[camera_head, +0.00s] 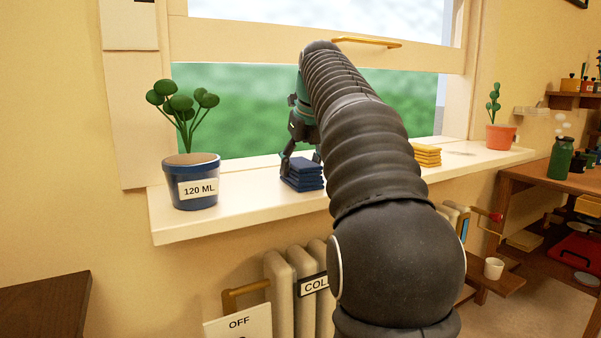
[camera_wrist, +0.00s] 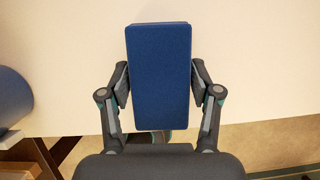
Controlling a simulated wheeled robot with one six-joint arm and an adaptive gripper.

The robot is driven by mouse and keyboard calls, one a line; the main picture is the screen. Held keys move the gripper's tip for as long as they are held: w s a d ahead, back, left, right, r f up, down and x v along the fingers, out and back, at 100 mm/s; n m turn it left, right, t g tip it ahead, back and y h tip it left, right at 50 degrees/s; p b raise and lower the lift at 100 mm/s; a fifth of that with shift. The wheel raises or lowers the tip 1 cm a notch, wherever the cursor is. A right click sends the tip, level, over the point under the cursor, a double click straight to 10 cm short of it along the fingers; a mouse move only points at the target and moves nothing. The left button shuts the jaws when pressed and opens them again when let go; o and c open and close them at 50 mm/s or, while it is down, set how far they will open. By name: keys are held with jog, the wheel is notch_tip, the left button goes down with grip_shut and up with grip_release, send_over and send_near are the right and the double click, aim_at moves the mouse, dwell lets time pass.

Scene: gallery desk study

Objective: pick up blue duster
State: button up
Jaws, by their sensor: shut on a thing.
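The blue duster (camera_head: 303,173) is a stack of folded dark blue layers on the window sill, right of the blue plant pot. In the wrist view the blue duster (camera_wrist: 159,75) shows from above as an upright rectangle between the finger pads. My gripper (camera_head: 303,160) reaches down over it from above. In the wrist view my gripper (camera_wrist: 159,84) has one finger on each long side of the duster, shut on it. I cannot tell any gap between duster and sill. My arm hides part of the sill behind it.
A blue pot (camera_head: 194,195) labelled 120 ML, with a plant, stands left on the sill (camera_head: 240,215). A yellow folded stack (camera_head: 427,155) and an orange pot (camera_head: 500,137) stand to the right. A radiator (camera_head: 281,290) is below. A wooden table (camera_head: 530,178) stands at right.

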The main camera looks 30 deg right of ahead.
aim_at(301, 162)
jog(key=shift+r, duration=0.1)
notch_tip(301, 162, up, 7)
jog(key=p, duration=0.3)
jog(key=shift+w+f, duration=0.1)
jog(key=shift+f, duration=0.1)
jog(key=shift+b, duration=0.45)
jog(key=shift+w+r, duration=0.1)
jog(key=shift+r, duration=1.6)
jog(key=shift+s+r, duration=0.1)
jog(key=shift+s, duration=0.1)
